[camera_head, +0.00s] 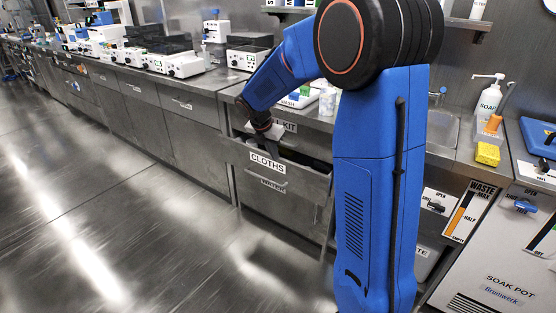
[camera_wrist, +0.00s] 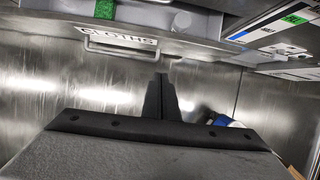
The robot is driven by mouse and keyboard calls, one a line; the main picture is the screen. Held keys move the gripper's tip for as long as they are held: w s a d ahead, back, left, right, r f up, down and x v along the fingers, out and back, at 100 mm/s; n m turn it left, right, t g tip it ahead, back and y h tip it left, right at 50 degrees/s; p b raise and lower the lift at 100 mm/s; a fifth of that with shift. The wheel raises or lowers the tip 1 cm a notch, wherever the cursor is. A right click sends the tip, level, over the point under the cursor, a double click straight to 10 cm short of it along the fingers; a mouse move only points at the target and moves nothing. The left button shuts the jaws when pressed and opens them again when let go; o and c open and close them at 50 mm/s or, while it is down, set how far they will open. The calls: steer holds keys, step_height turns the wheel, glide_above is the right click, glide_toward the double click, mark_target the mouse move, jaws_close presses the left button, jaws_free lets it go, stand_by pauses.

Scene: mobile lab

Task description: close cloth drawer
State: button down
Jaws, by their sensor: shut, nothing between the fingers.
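The cloth drawer (camera_head: 311,181) is a steel drawer labelled CLOTHS, below the counter. It stands pulled out, with a dark gap showing behind its front. In the wrist view, a panel with the CLOTHS label (camera_wrist: 150,42) and a handle below it lies across the upper left. My gripper (camera_wrist: 160,78) is shut and empty, its dark fingers together below and right of that label. In the head view, my gripper is at the drawer's upper part, with its fingertips not clear. I cannot tell whether it touches the drawer.
A drawer marked KIT (camera_head: 287,126) is above it, partly hidden by my arm. A waste panel (camera_head: 470,210) and the soak pot unit (camera_head: 500,255) are at right. Lab devices (camera_head: 180,62) line the counter at left. The floor (camera_head: 110,220) at front left is clear.

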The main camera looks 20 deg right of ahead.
steer(key=s+a+f+n+h, duration=0.1)
steer(key=s+f+n+h, duration=0.3)
steer(key=n, duration=0.4)
steer(key=n+t+h, duration=0.3)
steer(key=n+t, duration=0.1)
steer(key=n, duration=0.6)
glide_toward(292, 163)
steer(key=d+f, duration=0.1)
steer(key=w+d+f, duration=0.2)
steer(key=shift+d+f, duration=0.1)
steer(key=shift+f, duration=0.2)
steer(key=shift+w+d, duration=0.2)
steer(key=shift+d, duration=0.25)
steer(key=shift+w+d, duration=0.55)
steer(key=shift+d, duration=0.4)
steer(key=shift+w+d, duration=0.6)
steer(key=shift+d, duration=0.35)
